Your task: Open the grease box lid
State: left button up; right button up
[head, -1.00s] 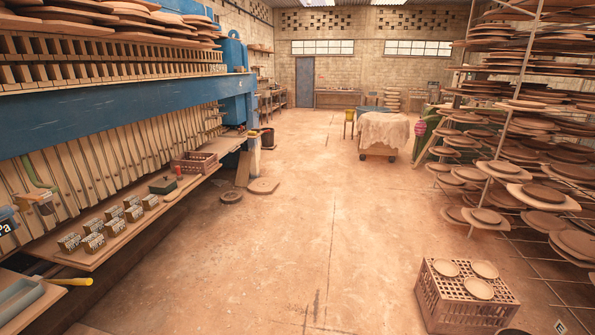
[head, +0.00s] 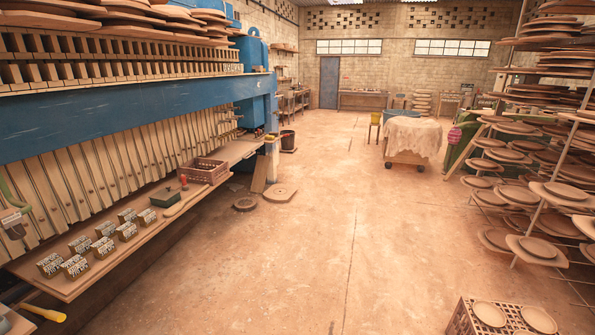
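A small dark green box (head: 166,198) sits on the wooden ledge along the press at the left. It may be the grease box, but I cannot be sure at this size. Its top looks closed, and I cannot make out a lid edge or catch. A small red-topped item (head: 184,182) stands just behind it. A long wooden tool (head: 186,200) lies close to its right side. Neither of my grippers is in view.
Several printed blocks or tins (head: 103,247) stand on the ledge (head: 62,288) nearer me. A brown crate (head: 203,171) sits beyond the box. A yellow handle (head: 44,313) juts out at lower left. Plate racks (head: 545,190) line the right. The middle floor (head: 300,250) is clear.

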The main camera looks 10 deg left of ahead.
aim_at(165, 193)
jog(key=i+u, duration=0.3)
jog(key=i, duration=0.5)
jog(key=i+l+u, duration=0.1)
jog(key=i+u, duration=0.2)
jog(key=i, duration=0.55)
jog(key=i+u, duration=0.2)
jog(key=i, duration=0.2)
jog(key=i+l+u, duration=0.15)
jog(key=i, duration=0.25)
jog(key=i+l+u, duration=0.2)
jog(key=i, duration=0.2)
